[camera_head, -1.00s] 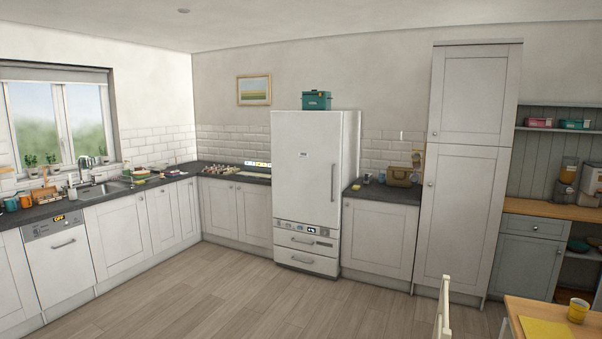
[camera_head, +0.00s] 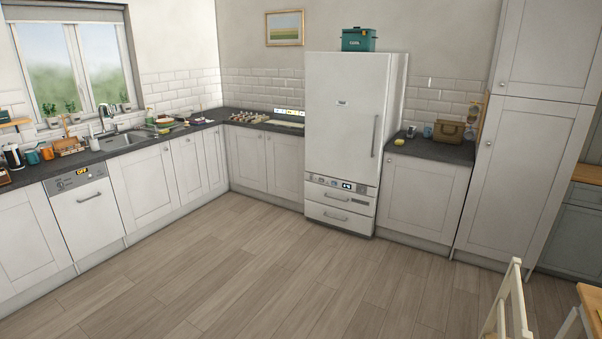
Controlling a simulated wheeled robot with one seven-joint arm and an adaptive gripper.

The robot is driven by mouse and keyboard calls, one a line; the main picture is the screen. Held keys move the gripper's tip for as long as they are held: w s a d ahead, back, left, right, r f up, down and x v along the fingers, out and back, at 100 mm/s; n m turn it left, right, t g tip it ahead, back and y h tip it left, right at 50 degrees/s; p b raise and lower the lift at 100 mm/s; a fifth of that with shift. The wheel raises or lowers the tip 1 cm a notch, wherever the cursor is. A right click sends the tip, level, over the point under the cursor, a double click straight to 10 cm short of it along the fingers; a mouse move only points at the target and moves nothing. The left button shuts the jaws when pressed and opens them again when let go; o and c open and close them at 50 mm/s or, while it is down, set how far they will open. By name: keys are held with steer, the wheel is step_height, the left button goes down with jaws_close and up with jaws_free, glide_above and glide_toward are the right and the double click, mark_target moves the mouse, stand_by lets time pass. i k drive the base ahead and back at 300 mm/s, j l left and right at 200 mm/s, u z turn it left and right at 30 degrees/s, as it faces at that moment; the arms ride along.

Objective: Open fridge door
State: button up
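The white fridge (camera_head: 340,130) stands against the back wall, between two lengths of counter. Its tall upper door is shut. A vertical grey handle (camera_head: 375,136) runs along the door's right side. Below the door are a small display panel (camera_head: 345,186) and two drawers (camera_head: 338,212) with horizontal handles, both shut. A teal box (camera_head: 358,39) sits on top of the fridge. My gripper is not in view.
The wooden floor (camera_head: 250,270) in front of the fridge is clear. A pale chair (camera_head: 508,305) and a wooden table edge (camera_head: 590,310) stand at the lower right. Cabinets and a tall cupboard (camera_head: 530,150) flank the fridge.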

mark_target(346, 93)
steer(key=i+j, duration=0.1)
steer(key=i, duration=0.45)
steer(key=i+j+z, duration=0.1)
steer(key=i, duration=0.45)
steer(key=i+j, duration=0.2)
steer(key=i, duration=0.35)
steer(key=i+l+z, duration=0.25)
steer(key=i+z, duration=0.2)
steer(key=i, duration=0.6)
steer(key=i+j+z, duration=0.15)
steer(key=i+z, duration=0.35)
steer(key=i, duration=0.55)
steer(key=i+l+u, duration=0.2)
steer(key=i, duration=0.3)
steer(key=i+l+u, duration=0.1)
steer(key=i+u, duration=0.15)
steer(key=i, duration=0.25)
steer(key=i+l+u, duration=0.2)
steer(key=i, duration=0.3)
steer(key=l, duration=0.1)
